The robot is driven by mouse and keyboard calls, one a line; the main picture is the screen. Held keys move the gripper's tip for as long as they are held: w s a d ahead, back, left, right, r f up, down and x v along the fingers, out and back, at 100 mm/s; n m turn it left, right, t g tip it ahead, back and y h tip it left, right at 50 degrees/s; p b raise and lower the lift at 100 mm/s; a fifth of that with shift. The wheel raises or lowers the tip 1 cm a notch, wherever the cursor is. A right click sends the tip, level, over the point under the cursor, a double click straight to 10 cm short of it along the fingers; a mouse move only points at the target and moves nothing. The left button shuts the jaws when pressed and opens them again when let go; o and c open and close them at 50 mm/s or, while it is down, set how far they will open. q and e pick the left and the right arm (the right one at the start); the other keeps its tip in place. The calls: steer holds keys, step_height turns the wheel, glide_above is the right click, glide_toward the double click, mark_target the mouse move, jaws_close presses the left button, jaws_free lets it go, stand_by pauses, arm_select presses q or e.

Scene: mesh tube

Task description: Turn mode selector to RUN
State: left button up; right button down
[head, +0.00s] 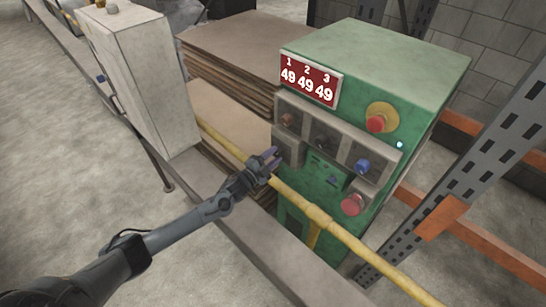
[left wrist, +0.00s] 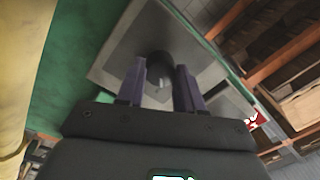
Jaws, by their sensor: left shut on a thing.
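A green control box (head: 375,75) stands beyond a yellow rail. My left gripper (head: 271,157) reaches over the rail to a grey plate at the lower left of the box's front. In the left wrist view, the two purple fingers (left wrist: 163,88) are shut on a round black knob (left wrist: 160,66) mounted on a grey plate (left wrist: 185,50). This knob appears to be the mode selector; its markings and pointer position cannot be read. In the head view the gripper mostly hides it. My right gripper is not in view.
The yellow rail (head: 315,213) passes close under my left gripper. The sloped panel (head: 340,146) above has several small knobs, one blue (head: 362,166). Red buttons sit at upper right (head: 375,123) and lower right (head: 352,205). The red display (head: 310,80) reads 49 three times.

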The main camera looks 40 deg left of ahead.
arm_select(q)
steer(key=m, duration=0.4)
steer(key=shift+m, duration=0.4)
steer(key=shift+m+h, duration=0.3)
steer(key=shift+m, duration=1.7)
steer(key=o, duration=1)
steer(key=shift+o, duration=0.2)
steer(key=shift+s, duration=0.1)
steer(key=s+a+p, duration=0.1)
steer(key=s+p, duration=0.1)
steer(key=s, duration=0.8)
steer(key=shift+s+f, duration=0.3)
